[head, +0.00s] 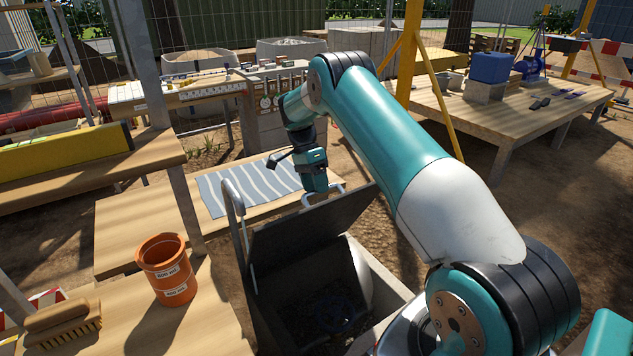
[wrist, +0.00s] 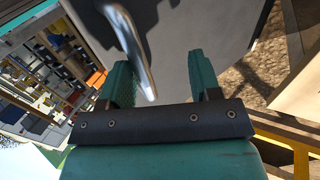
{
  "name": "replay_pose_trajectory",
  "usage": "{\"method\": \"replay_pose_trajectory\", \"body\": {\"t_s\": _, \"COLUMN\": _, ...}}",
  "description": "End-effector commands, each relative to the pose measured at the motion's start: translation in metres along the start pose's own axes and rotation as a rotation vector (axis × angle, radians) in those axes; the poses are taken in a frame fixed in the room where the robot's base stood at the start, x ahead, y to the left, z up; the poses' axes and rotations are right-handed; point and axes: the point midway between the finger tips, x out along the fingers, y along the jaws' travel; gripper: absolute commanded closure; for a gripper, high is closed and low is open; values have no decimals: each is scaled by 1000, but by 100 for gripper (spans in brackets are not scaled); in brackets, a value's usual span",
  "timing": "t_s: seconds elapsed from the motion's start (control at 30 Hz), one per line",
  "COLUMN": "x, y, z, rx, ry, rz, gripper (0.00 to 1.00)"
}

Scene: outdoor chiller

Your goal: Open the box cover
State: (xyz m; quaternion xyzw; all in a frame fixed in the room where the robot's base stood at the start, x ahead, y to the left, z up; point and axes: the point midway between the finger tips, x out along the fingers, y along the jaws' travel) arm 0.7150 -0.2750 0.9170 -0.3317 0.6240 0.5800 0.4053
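The box (head: 385,290) stands in front of me with its dark inside showing. Its dark grey cover (head: 300,228) is raised and tilted well up from the opening. A bent metal handle (head: 338,188) sits near the cover's upper edge; the wrist view shows the handle (wrist: 132,52) as a silver bar beside the cover face (wrist: 200,30). My gripper (head: 316,189) is at the handle. In the wrist view my gripper (wrist: 157,75) has its two teal fingers apart, with the handle's bent end between them, nearer the left finger. Contact with the handle is unclear.
A metal rail (head: 237,225) rises at the box's left. A wooden table with an orange bucket (head: 167,270) and a brush (head: 62,322) is at the left front. A low platform with a striped mat (head: 250,187) lies behind the cover. A workbench (head: 500,115) stands right.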

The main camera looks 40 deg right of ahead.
Motion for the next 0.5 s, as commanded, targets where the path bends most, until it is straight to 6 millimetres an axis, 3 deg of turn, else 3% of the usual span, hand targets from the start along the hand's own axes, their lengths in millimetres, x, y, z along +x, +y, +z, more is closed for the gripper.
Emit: {"method": "replay_pose_trajectory", "body": {"t_s": 0.5, "x": 1, "y": -1, "z": -2, "rx": -1, "ry": 2, "rz": -6, "gripper": 58}}
